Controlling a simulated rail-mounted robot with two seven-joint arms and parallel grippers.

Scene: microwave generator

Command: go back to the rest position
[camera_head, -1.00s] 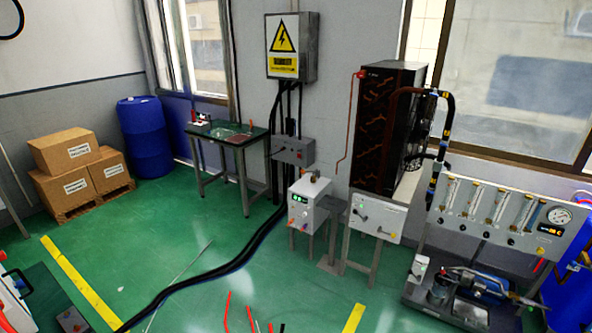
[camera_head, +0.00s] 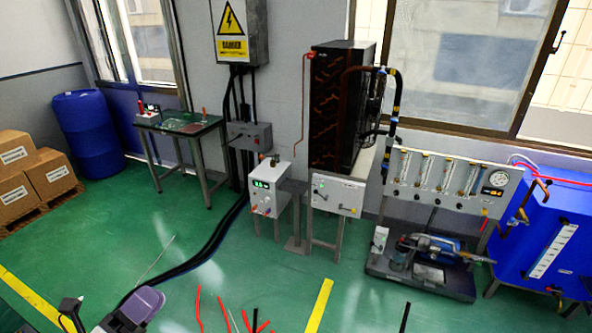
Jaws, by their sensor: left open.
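My left gripper (camera_head: 112,312) shows at the bottom left of the head view, dark with a purple-grey part. It is open, and I see nothing held in it. It is over the green floor, in front of the black cables and apart from the equipment. The frame edge cuts off part of it. My right gripper is not in view.
Along the wall stand a small table (camera_head: 183,126), a white control box (camera_head: 268,191), a tall black unit (camera_head: 330,110), a flow-meter panel (camera_head: 452,172) and a blue tank (camera_head: 548,232). Thick black cables (camera_head: 205,250) cross the floor. Boxes (camera_head: 52,172) stand left.

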